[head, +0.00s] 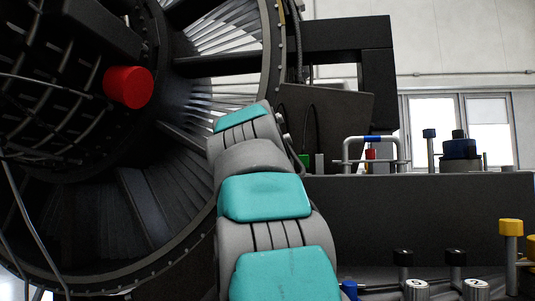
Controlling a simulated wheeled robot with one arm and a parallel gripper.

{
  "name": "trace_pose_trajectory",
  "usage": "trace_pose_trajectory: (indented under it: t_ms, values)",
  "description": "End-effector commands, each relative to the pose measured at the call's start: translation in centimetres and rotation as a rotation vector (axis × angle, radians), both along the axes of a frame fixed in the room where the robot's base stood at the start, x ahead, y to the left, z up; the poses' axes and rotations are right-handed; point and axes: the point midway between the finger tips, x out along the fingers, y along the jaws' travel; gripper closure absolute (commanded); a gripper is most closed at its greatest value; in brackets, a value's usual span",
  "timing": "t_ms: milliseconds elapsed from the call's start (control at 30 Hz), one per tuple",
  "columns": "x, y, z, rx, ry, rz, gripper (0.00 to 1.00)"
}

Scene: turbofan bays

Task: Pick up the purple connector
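I cannot make out a purple connector in the head view. My arm, grey with teal pads, rises through the middle of the picture in front of the turbofan (150,210). My gripper is not visible, so I cannot tell what it is near or whether it holds anything.
A red cylinder (128,87) sits on the engine at the upper left. A dark bench (420,215) at right bears a grey tube frame (374,140) and a dark blue round part (460,149). Black-topped posts (403,258) and a yellow-topped post (511,228) stand lower right.

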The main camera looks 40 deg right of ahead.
Motion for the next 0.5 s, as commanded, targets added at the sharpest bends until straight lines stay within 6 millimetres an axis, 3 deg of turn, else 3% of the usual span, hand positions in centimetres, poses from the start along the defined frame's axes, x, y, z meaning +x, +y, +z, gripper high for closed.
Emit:
trace_pose_trajectory:
  t_ms: [167,500]
  values:
    - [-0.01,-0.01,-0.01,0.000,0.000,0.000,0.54]
    - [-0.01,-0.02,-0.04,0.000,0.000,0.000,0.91]
